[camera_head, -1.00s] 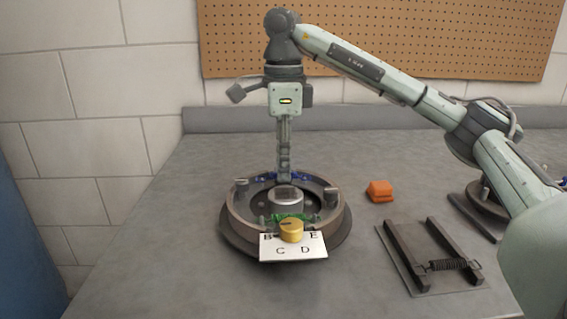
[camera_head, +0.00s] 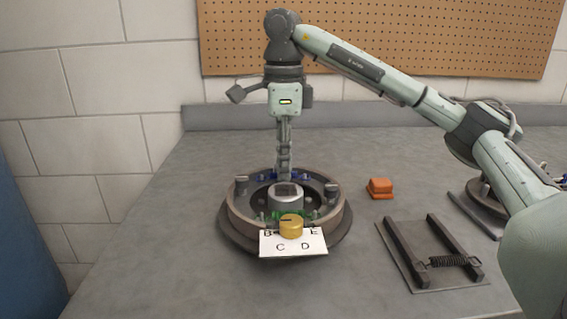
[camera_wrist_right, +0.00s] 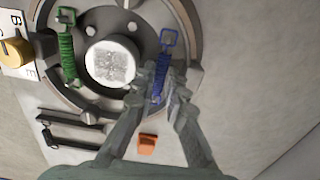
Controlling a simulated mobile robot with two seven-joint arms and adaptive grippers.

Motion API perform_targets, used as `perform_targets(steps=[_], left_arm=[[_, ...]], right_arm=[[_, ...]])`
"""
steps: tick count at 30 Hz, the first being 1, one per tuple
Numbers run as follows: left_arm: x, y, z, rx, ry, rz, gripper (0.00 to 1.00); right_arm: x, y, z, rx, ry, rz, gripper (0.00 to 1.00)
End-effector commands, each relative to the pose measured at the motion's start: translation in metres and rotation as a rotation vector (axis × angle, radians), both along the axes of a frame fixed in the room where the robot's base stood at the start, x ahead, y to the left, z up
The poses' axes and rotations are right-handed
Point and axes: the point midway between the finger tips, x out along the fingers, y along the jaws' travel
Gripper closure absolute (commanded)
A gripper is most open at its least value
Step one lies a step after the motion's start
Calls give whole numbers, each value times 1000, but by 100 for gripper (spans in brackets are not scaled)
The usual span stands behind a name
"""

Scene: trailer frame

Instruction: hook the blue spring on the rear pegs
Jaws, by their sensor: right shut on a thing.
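The blue spring (camera_wrist_right: 159,80) lies at the rear of the round ring fixture (camera_head: 234,208), with bits of blue (camera_head: 264,177) showing either side of my fingers. My right gripper (camera_head: 284,179) points down there, shut on the spring; its fingers (camera_wrist_right: 166,88) flank the coil in the wrist view. One square end loop (camera_wrist_right: 170,38) stands clear of the fingers at a rear peg; I cannot tell whether it is seated. The other end is mostly hidden by the fingers. My left gripper is not in view.
A green spring (camera_wrist_right: 67,55) spans the front of the ring, by a yellow knob (camera_head: 291,226) and a lettered plate (camera_head: 280,247). A silver hub (camera_head: 286,198) stands in the middle. Right are an orange block (camera_head: 380,187) and a railed plate with a black spring (camera_head: 455,261).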

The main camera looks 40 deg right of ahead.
Motion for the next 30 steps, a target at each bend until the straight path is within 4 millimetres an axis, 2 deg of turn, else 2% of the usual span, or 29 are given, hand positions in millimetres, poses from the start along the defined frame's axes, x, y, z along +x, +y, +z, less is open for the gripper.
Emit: perform_targets(steps=[27,28,30], left_arm=[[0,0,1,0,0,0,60],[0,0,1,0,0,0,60],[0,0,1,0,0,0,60]], right_arm=[[0,0,-4,0,0,1,100],[0,0,-4,0,0,1,87],[0,0,-4,0,0,1,78]])
